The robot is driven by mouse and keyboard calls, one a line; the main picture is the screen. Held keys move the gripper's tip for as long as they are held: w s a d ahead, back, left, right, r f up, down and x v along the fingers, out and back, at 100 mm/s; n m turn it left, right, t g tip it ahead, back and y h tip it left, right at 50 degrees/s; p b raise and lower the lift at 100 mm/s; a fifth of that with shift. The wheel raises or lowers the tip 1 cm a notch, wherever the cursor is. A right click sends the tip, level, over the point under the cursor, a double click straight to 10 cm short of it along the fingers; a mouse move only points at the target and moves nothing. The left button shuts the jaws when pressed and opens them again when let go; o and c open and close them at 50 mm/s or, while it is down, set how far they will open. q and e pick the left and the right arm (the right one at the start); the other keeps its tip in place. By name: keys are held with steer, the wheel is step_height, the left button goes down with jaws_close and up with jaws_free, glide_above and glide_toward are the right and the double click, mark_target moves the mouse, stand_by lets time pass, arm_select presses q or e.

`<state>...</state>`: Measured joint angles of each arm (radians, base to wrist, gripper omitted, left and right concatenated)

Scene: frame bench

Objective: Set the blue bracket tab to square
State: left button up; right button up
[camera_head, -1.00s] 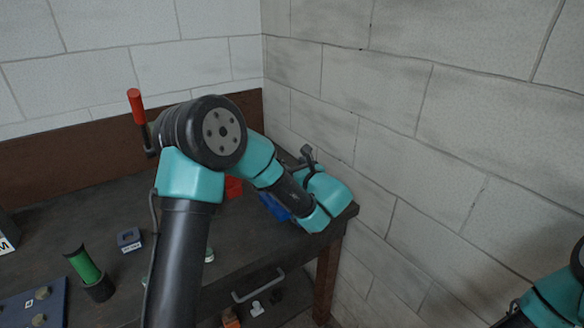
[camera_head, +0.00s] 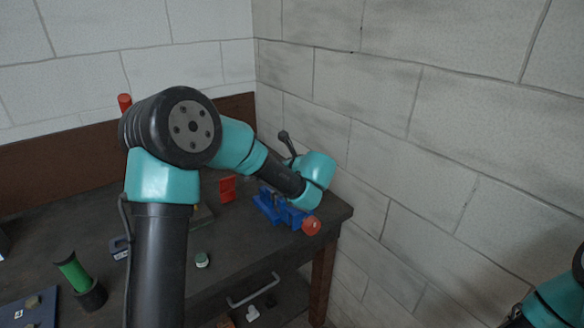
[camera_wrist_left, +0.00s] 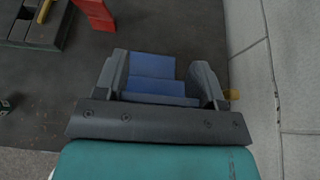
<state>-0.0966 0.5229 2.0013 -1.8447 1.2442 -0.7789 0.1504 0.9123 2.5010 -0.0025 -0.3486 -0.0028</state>
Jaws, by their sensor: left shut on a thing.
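The blue bracket (camera_head: 268,209) sits at the right corner of the bench in the head view, partly hidden behind my left arm. In the left wrist view its blue stepped part (camera_wrist_left: 152,86) lies between the two dark fingers of my left gripper (camera_wrist_left: 159,62). The left gripper is shut on this blue part, which I take to be the tab. The tab's angle to the bracket is not clear. A red round knob (camera_head: 312,226) shows beside the bracket. My right gripper is out of view; only part of the right arm shows at the right edge.
A red block (camera_head: 227,188) stands left of the bracket. A small lidded jar (camera_head: 202,260) and a green cylinder (camera_head: 73,270) in a black holder are on the bench (camera_head: 250,240). The block wall (camera_head: 390,160) is close on the right.

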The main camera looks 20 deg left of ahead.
arm_select(q)
steer(key=o, duration=1.3)
steer(key=shift+d, duration=0.1)
steer(key=v, duration=1.7)
steer(key=shift+s+d, duration=0.1)
